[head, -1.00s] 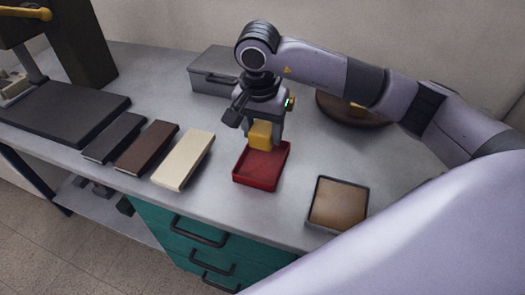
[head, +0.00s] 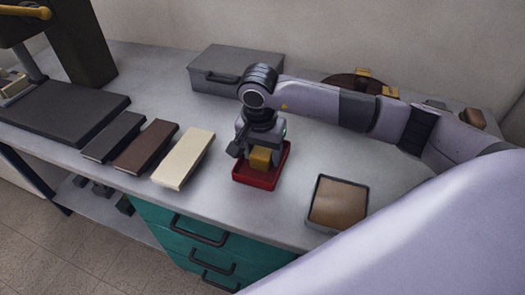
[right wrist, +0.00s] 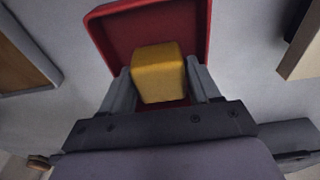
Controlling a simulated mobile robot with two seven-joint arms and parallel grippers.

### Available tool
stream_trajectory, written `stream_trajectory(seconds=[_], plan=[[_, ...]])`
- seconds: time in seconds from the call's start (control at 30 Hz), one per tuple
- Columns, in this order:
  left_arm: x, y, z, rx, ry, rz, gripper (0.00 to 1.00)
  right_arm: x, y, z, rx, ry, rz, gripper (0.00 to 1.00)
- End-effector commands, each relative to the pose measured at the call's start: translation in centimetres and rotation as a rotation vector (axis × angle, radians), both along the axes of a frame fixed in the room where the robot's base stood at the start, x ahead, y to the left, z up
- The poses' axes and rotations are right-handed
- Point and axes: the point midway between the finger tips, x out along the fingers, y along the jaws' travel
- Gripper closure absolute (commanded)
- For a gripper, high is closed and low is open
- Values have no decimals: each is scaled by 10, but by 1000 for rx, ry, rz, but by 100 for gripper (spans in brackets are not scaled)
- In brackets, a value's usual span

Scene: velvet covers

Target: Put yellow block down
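The yellow block (head: 261,158) is between the fingers of my right gripper (head: 259,160), low inside the red tray (head: 240,183). In the right wrist view the yellow block (right wrist: 160,73) has a finger against each side, and the red tray (right wrist: 104,30) lies around and beyond it. My right gripper (right wrist: 163,88) is shut on the block. I cannot tell whether the block's underside touches the tray floor. My left gripper is not in view.
A tray with a brown bottom (head: 338,203) stands to the right. Cream (head: 184,160), brown (head: 147,146) and dark (head: 115,137) slabs lie to the left. A grey case (head: 236,69) and a round brown dish (head: 345,83) stand behind. Bare table lies between the trays.

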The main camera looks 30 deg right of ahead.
Motion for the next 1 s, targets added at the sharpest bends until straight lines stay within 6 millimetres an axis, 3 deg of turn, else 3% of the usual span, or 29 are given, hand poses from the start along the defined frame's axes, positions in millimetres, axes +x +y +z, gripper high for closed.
stream_trajectory(seconds=[0.43,0.8,1.0], plan=[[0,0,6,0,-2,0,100,0,0,8,0,-1,0,32],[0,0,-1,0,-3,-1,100,-5,7,83,0,-6,1,32],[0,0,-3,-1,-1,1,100,-8,10,113,1,-2,0,32]])
